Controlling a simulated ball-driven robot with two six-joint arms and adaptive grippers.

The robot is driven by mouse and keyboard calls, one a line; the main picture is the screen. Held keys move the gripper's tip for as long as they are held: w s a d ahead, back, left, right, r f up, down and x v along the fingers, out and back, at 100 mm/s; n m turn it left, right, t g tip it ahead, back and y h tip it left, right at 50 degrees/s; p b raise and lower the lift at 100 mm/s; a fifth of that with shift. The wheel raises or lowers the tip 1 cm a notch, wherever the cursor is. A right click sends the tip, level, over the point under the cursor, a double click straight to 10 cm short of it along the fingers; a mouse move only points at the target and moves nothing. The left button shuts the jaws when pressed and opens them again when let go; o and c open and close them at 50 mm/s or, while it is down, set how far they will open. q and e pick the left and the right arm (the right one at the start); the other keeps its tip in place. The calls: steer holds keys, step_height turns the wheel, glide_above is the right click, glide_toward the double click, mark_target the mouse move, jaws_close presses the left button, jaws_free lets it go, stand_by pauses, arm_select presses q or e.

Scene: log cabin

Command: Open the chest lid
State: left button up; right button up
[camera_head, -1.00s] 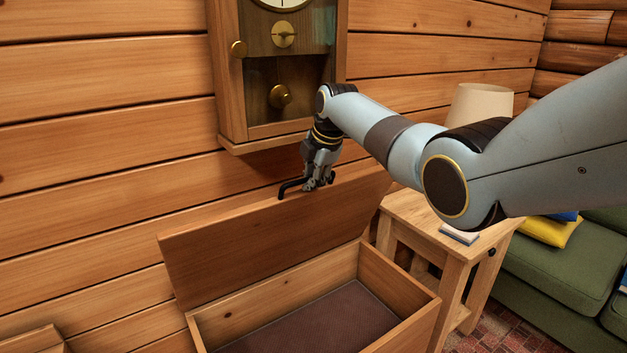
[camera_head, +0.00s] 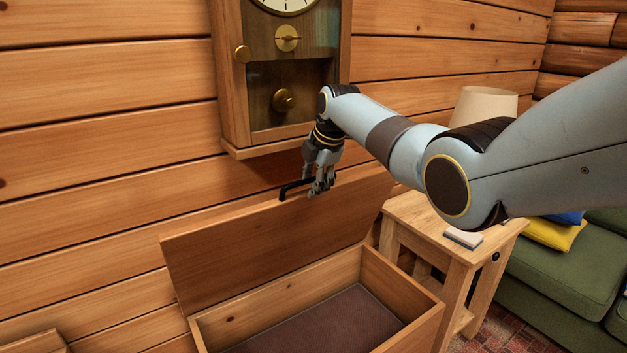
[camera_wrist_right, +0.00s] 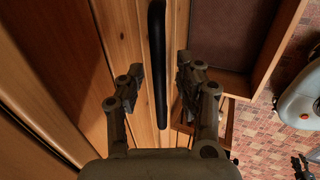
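The wooden chest (camera_head: 403,286) stands against the log wall, with its lid (camera_head: 270,243) raised steeply and leaning back toward the wall. The inside shows a dark floor and no objects. A black bar handle (camera_head: 297,188) sits at the lid's top edge.
A pendulum clock (camera_head: 236,110) hangs on the wall just above the lid and my right wrist. A small wooden table (camera_head: 415,212) with a lamp (camera_head: 484,106) stands right of the chest. A green sofa (camera_head: 560,270) is farther right.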

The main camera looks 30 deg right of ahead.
steer(key=v, duration=1.2)
steer(key=s+a+f+m+g, duration=0.1)
steer(key=s+f+g, duration=0.1)
steer(key=s+f, duration=0.8)
steer(key=s+a+f+m+g, duration=0.15)
steer(key=s+f, duration=0.55)
steer(key=f, duration=0.7)
steer(key=s+f+g, duration=0.3)
steer(key=s+f, duration=0.5)
steer(key=f, duration=0.3)
steer(key=s+f+m, duration=0.5)
steer(key=s+f, duration=0.2)
steer(key=s, duration=0.5)
steer(key=s+a+f+m+t, duration=0.1)
steer(key=s+f+m, duration=0.4)
steer(key=s, duration=0.8)
steer(key=s+f+m+t+h, duration=0.1)
steer(key=s+f+m, duration=0.5)
steer(key=s+f, duration=0.3)
steer(key=s, duration=0.3)
steer(key=shift+s+a+f, duration=0.15)
steer(key=shift+f, duration=0.05)
